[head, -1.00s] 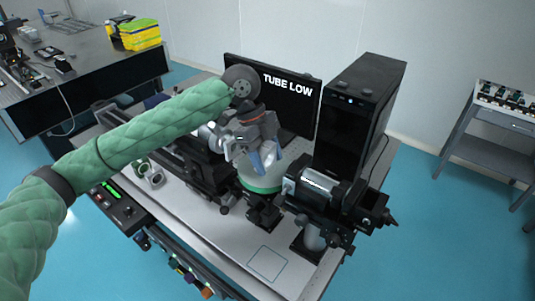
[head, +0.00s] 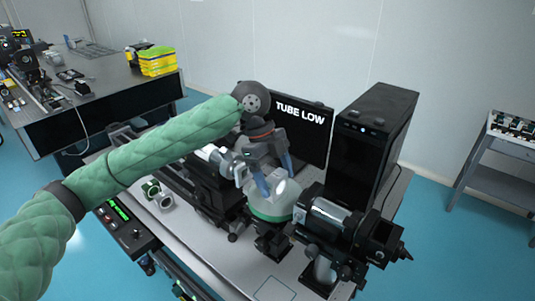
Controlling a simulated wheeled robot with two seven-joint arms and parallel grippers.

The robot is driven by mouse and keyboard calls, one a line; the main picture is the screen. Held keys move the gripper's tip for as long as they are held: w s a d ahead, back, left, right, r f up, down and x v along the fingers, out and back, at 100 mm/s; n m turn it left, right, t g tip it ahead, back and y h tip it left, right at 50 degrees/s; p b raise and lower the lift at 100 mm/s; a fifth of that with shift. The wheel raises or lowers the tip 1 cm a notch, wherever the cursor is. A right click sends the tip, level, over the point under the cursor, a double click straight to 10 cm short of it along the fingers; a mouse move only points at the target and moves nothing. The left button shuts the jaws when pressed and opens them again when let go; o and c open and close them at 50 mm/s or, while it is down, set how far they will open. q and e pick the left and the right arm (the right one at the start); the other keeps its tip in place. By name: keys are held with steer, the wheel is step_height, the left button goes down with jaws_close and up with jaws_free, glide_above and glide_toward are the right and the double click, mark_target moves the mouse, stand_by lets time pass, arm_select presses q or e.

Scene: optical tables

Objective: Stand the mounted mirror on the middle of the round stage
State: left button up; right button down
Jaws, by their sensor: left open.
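The round stage (head: 268,213) is a pale disc with a green rim, between the black optical units on the table. My left gripper (head: 275,178) reaches over it from the upper left, blue fingers spread apart and pointing down. A small pale, shiny piece (head: 281,187), which looks like the mounted mirror, shows between and just behind the fingers, over the stage. It seems upright on the stage, but its foot is partly hidden, so I cannot tell how well centred it is. My right gripper is out of view.
A silver-and-black cylinder unit (head: 335,218) stands close right of the stage. A monitor reading TUBE LOW (head: 304,120) and a black tower (head: 372,135) stand behind. Small green-and-silver mounts (head: 152,189) stand at the left. A marked square (head: 274,291) lies at the front.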

arm_select(q)
steer(key=b+v, duration=0.3)
steer(key=v, duration=0.6)
steer(key=shift+r, duration=0.3)
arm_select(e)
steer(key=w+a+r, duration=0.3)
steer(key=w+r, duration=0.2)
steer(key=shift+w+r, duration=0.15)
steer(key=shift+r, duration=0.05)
arm_select(q)
steer(key=shift+f, duration=0.1)
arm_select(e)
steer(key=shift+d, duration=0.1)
